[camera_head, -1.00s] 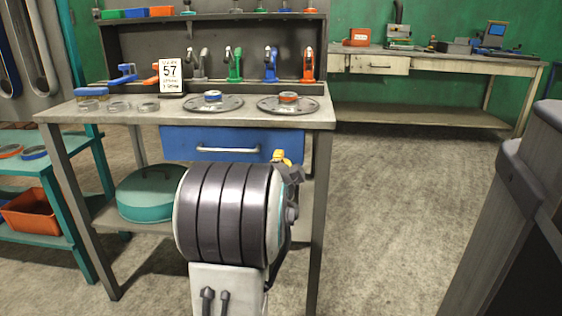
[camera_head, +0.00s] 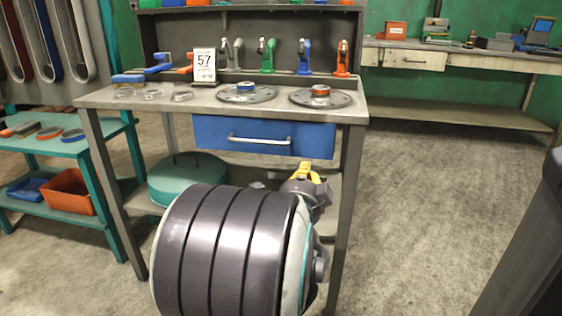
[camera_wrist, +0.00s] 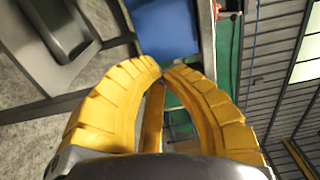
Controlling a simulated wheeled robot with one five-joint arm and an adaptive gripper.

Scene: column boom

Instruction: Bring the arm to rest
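My gripper (camera_head: 306,172) shows in the head view as a small yellow tip beyond my large dark-banded arm link, in front of the workbench (camera_head: 120,98) and below its blue drawer (camera_head: 264,135). In the wrist view, the two yellow fingers of my gripper (camera_wrist: 162,66) curve in until their tips nearly meet. I see nothing held between them. The blue drawer front (camera_wrist: 165,25) shows beyond the tips in the wrist view, apart from them. My arm link hides part of the bench's lower shelf.
On the bench stand a card marked 57 (camera_head: 204,66), two round plates (camera_head: 247,93) with rings, and several coloured clamps. A green round container (camera_head: 187,178) sits on the lower shelf. A teal rack (camera_head: 85,185) stands left. Open floor (camera_head: 430,190) lies right.

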